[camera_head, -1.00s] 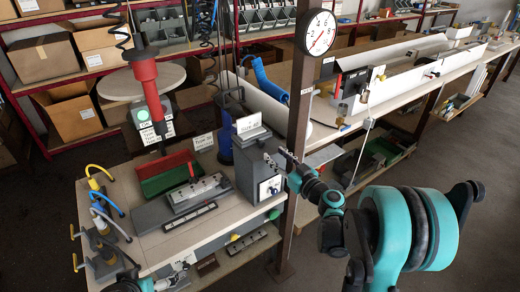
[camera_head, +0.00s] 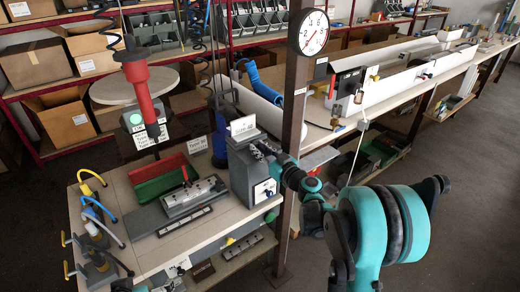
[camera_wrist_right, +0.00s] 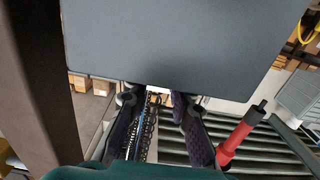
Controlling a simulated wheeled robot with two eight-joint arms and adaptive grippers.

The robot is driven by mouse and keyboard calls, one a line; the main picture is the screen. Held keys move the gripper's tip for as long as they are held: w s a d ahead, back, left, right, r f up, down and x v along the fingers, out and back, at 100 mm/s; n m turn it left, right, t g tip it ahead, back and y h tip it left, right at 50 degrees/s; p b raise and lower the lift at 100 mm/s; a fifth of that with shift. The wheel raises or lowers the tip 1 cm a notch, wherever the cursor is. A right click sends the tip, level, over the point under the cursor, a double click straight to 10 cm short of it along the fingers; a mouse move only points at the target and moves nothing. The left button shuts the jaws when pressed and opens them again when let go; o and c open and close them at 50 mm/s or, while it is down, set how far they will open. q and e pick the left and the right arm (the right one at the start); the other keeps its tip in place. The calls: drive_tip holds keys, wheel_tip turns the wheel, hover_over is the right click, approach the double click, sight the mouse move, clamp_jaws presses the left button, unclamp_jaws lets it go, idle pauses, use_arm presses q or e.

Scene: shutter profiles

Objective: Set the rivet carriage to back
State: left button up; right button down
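I cannot tell for certain which part is the rivet carriage. A grey slide fixture (camera_head: 187,197) with a small red-tipped lever lies on the bench. Behind it to the right stands a grey box unit (camera_head: 243,178) with a label plate on top. My right gripper (camera_head: 262,150) is at the upper right side of this unit. My left gripper (camera_head: 123,284) barely shows at the bottom edge.
A red and green bin (camera_head: 160,180) sits behind the slide fixture. A red hanging tool (camera_head: 139,88) is above it. A brown post (camera_head: 292,110) with a round gauge (camera_head: 313,33) stands close to my right arm. Coloured hoses (camera_head: 92,205) are at the bench's left end.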

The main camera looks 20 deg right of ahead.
drive_tip(key=v, duration=0.5)
drive_tip(key=shift+s+d, duration=0.1)
drive_tip(key=shift+s, duration=0.1)
drive_tip(key=c, duration=1.3)
unclamp_jaws()
drive_tip(key=shift+c, duration=0.2)
approach(270, 157)
drive_tip(key=s, duration=0.1)
drive_tip(key=s+r, duration=0.1)
drive_tip(key=s, duration=0.1)
drive_tip(key=s+r, duration=0.1)
drive_tip(key=shift+s+r, duration=0.15)
drive_tip(key=shift+s, duration=0.05)
